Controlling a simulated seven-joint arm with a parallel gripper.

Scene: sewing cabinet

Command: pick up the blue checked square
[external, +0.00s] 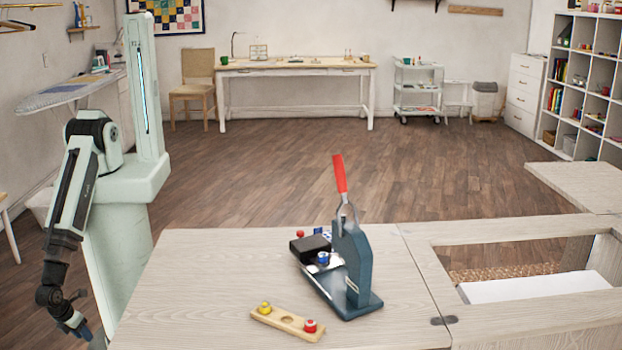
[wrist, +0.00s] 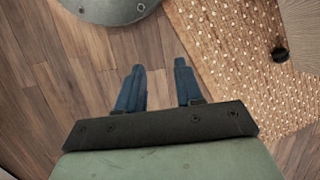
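A small blue and white patterned piece (external: 322,232) shows behind the press on the cabinet top in the external view. It is partly hidden and too small for me to tell whether it is the blue checked square. My gripper (external: 84,331) hangs low at the left, beside the cabinet top and well away from that piece. In the wrist view my gripper (wrist: 157,72) has its two blue fingers apart, with only wooden floor between them. No checked square shows in the wrist view.
A dark blue press (external: 354,262) with a raised red handle stands on the cabinet top (external: 200,285). A wooden strip (external: 288,321) with yellow and red knobs lies in front of it. The top's left part is clear. A framed opening (external: 510,270) is at right. A woven rug (wrist: 235,60) lies below.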

